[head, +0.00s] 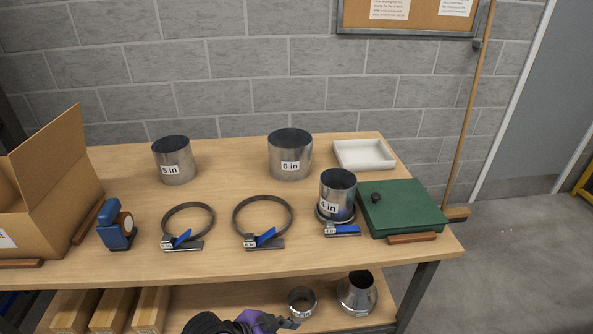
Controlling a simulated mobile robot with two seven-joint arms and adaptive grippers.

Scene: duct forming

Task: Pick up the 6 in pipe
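The 6 in pipe (290,151) is a short, wide metal cylinder with a white "6 in" label. It stands upright at the back middle of the wooden table (225,258), with nothing touching it. One gripper (291,322), dark and purple, shows at the bottom edge, low in front of the table and well away from the pipe. It appears to be my left one, as its wrist lies to the left of its fingers. Its fingers are too small and cut off to tell open from shut. My other gripper is not in view.
A smaller labelled pipe (174,161) stands back left. Another pipe (337,194) stands front right within a ring clamp. Two empty ring clamps (188,221) (262,216) lie in front. A white tray (364,154), green box (402,208), blue tool (116,227) and cardboard box (48,190) flank them.

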